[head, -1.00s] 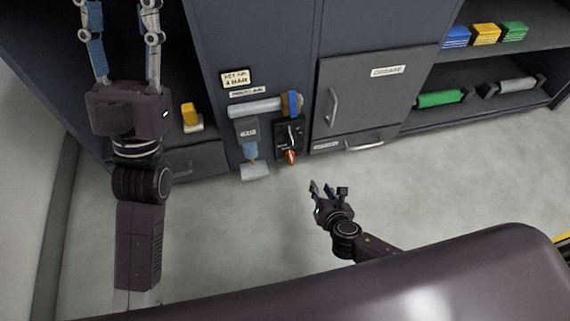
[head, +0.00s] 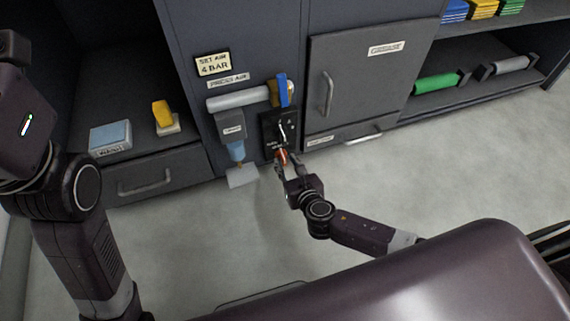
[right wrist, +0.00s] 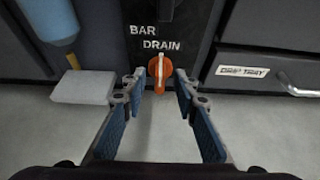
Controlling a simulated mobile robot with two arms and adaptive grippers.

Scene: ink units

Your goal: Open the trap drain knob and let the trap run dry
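The orange drain knob (head: 282,156) sits low on a dark panel (head: 272,126); in the right wrist view the knob (right wrist: 160,68) stands upright under the label "BAR DRAIN". My right gripper (head: 287,164) is open at the knob. In the right wrist view its blue-padded fingers (right wrist: 160,88) are on either side of the knob with gaps, not closed on it. The trap's blue bowl (head: 237,150) hangs left of the panel, above a pale pad (head: 242,177). Of my left gripper only the body shows at the left edge; its fingers are out of view.
A grey pipe (head: 238,99) with a blue valve handle (head: 283,90) runs above the panel. A "GREASE" door (head: 365,75) and a drawer handle (head: 362,138) are to the right. A yellow item (head: 162,112) and a blue box (head: 110,136) stand left. The floor in front is clear.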

